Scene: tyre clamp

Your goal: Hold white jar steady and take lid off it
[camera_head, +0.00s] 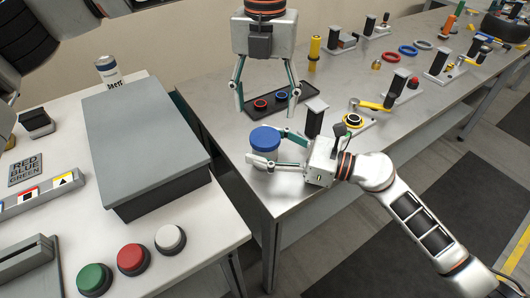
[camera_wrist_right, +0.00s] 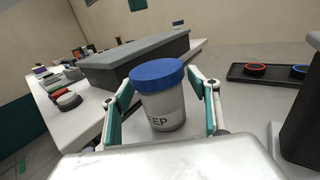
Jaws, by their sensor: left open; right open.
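The white jar (camera_wrist_right: 165,108) stands upright on the metal table, with dark lettering on its side. Its blue lid (camera_head: 265,139) sits on top; the lid also shows in the right wrist view (camera_wrist_right: 158,73). My right gripper (camera_head: 266,148) is open, with one finger on each side of the jar body, below the lid. In the right wrist view its fingers (camera_wrist_right: 165,95) flank the jar; whether they touch it I cannot tell. My left gripper (camera_head: 266,112) is open and empty, pointing down, above the lid in the picture. The lid hides most of the jar in the head view.
A black tray (camera_head: 311,90) with red and blue ring pieces lies behind the jar. A dark upright block (camera_head: 315,118) stands close to my right gripper. A grey box (camera_head: 143,140) and coloured buttons (camera_head: 131,258) are on the left table. A gap separates the tables.

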